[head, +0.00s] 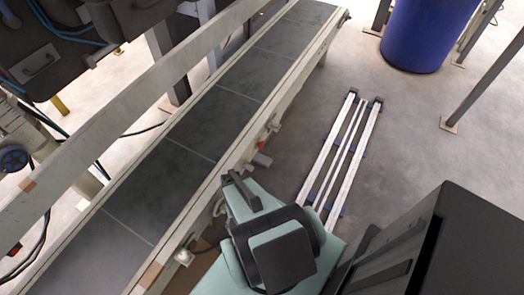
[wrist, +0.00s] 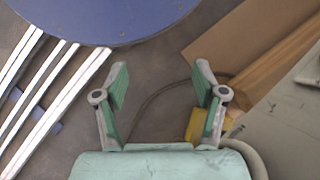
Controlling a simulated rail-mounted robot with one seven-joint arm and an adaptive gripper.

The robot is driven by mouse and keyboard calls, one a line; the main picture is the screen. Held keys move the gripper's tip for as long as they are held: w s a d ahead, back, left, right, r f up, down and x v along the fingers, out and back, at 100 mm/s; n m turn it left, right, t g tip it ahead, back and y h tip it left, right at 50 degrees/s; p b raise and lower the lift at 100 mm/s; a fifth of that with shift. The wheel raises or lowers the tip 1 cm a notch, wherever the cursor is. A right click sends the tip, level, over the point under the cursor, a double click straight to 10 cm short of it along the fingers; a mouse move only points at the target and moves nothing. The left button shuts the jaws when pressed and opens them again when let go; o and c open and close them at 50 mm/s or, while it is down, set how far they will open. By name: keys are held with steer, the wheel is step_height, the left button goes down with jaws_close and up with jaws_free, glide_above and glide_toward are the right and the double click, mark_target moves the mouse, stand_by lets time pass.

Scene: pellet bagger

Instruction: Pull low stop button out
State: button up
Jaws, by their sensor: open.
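I cannot make out the low stop button for certain in either view. In the head view my pale green arm is at the lower middle, on the near side of the conveyor.
White rails (head: 340,150) lie on the floor right of the conveyor, and a blue drum (head: 428,35) stands beyond them. A dark cabinet (head: 465,245) fills the lower right. The wrist view shows a brown panel (wrist: 240,45) and a yellow block (wrist: 196,124) at right. Floor between rails and drum is clear.

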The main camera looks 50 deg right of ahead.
steer(key=w+d+f+m+t+y+b, duration=0.1)
steer(key=d+f+m+t+b, duration=0.3)
steer(key=d, duration=0.4)
steer(key=d+f+m+t+b, duration=0.2)
steer(key=d+m+t+b, duration=0.2)
steer(key=d+m+b, duration=0.3)
steer(key=w+d+f+m+t+y+b, duration=0.1)
steer(key=d+f+m+t+b, duration=0.25)
steer(key=d, duration=0.55)
steer(key=s+d+r+m+t+h+b, duration=0.25)
steer(key=d+m+t+b, duration=0.2)
steer(key=d, duration=0.45)
steer(key=m+t+h, duration=0.2)
steer(key=m+t, duration=0.4)
glide_toward(263, 146)
steer(key=shift+y, duration=0.25)
steer(key=w+b, duration=0.1)
steer(key=w, duration=0.2)
steer(key=w+b, duration=0.2)
steer(key=w, duration=0.2)
steer(key=w+a+b, duration=0.1)
steer(key=w+b, duration=0.1)
steer(key=w, duration=0.1)
steer(key=shift+w+a+r, duration=0.1)
steer(key=shift+w+r, duration=0.05)
steer(key=shift+w, duration=0.1)
steer(key=shift+c, duration=0.4)
